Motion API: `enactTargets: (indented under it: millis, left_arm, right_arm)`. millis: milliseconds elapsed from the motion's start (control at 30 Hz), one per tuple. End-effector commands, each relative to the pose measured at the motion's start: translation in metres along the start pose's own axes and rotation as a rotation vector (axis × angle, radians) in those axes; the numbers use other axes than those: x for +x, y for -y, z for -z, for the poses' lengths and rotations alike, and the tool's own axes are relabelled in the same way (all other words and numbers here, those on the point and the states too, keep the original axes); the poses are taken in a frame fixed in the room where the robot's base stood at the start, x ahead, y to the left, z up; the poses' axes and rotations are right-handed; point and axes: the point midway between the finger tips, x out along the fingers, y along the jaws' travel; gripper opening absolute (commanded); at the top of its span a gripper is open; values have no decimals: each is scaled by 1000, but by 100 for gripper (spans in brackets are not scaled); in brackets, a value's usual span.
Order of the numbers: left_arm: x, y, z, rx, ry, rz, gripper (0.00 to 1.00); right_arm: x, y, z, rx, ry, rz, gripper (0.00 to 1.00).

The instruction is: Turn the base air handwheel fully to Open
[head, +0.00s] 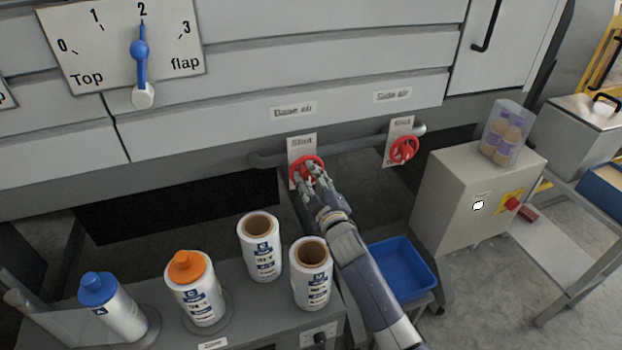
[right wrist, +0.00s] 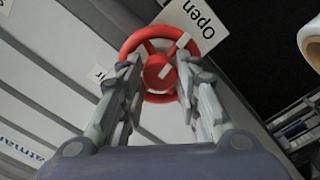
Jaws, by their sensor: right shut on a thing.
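The base air handwheel (head: 297,163) is red and sits on a grey pipe below the "Base air" label (head: 293,110). A plate (head: 301,143) reading "Shut" at its top stands behind it. My right gripper (head: 308,180) is shut on the wheel from the front. In the right wrist view the wheel (right wrist: 135,41) lies between the two fingers of my gripper (right wrist: 160,92), one at each side of the rim. White marks show on its hub and on its rim, on the side near the word "Open" on the plate (right wrist: 192,18). My left gripper is out of view.
The red side air handwheel (head: 404,150) is to the right on the same pipe (head: 350,145). A grey cabinet (head: 455,205) carries a clear box of brown items (head: 505,133). A blue bin (head: 402,262) and a bench with bottles (head: 190,285) and rolls (head: 260,247) stand near my right arm.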

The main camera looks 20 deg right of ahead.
Motion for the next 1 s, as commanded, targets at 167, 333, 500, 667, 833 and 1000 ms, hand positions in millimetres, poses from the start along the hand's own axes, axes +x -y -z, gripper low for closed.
enactTargets:
  millis: [167,333,500,667,833,1000]
  left_arm:
    - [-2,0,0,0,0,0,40]
    - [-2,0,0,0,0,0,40]
    - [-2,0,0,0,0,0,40]
    - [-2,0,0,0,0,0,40]
    - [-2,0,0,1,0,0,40]
    - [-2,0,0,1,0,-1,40]
  right_arm:
    - [0,0,0,96,2,1,6]
    - [0,0,0,152,1,1,6]
    - [0,0,0,178,1,1,6]
    - [0,1,0,186,1,1,7]
    - [0,1,0,186,1,1,6]
    - [0,1,0,185,1,1,48]
